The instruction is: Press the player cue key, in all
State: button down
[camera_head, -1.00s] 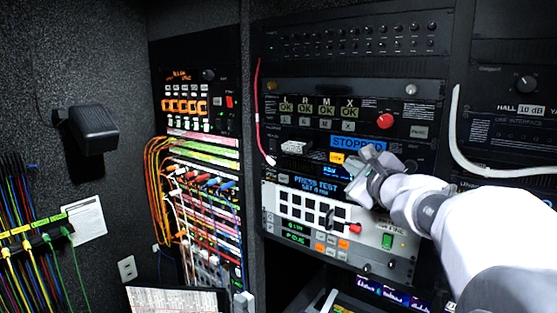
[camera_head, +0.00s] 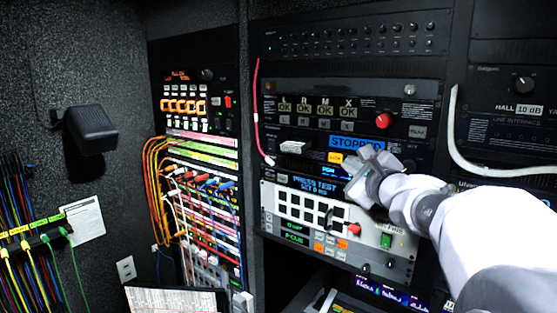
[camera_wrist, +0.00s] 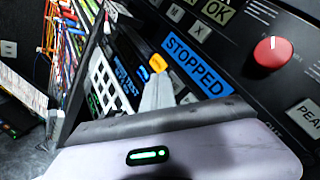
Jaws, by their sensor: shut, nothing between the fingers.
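A small orange-yellow key (camera_head: 335,157) sits just below the blue STOPPED display (camera_head: 357,143) on the rack unit; I cannot read a label on it. It also shows in the wrist view (camera_wrist: 157,63), beside the STOPPED display (camera_wrist: 196,66). My gripper (camera_head: 353,168) is shut and empty in front of the panel, just right of the key. In the wrist view the closed fingertips (camera_wrist: 158,82) point at the key and overlap its lower edge; I cannot tell whether they touch it. My gripper hides part of the panel below the display.
A red knob (camera_head: 384,121) is to the upper right of the display. A white keypad unit (camera_head: 270,205) with dark square keys, a red button and a green switch lies below. Coloured patch cables (camera_head: 160,170) hang on the left rack. A white cable (camera_head: 456,130) loops at right.

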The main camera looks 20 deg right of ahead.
jog(key=shift+d, duration=0.1)
dwell(0.4)
jog(key=shift+w+d, duration=0.25)
jog(key=shift+d, duration=0.05)
jog(key=shift+w+d, duration=0.1)
jog(key=shift+d, duration=0.15)
dwell(0.7)
jog(key=shift+a+b, duration=0.1)
jog(key=shift+b, duration=0.25)
jog(key=shift+s+a+b, duration=0.3)
jog(key=shift+s+a, duration=0.1)
jog(key=shift+a, duration=0.15)
jog(key=shift+s+a+b, duration=0.3)
jog(key=shift+s+a, duration=0.1)
jog(key=shift+a, duration=0.3)
jog(key=shift+s+a+b, duration=0.3)
jog(key=shift+s+a, duration=0.15)
jog(key=shift+a, duration=0.3)
jog(key=shift+s+a+b, duration=0.3)
jog(key=shift+s+a, duration=0.1)
jog(key=shift+a, duration=0.3)
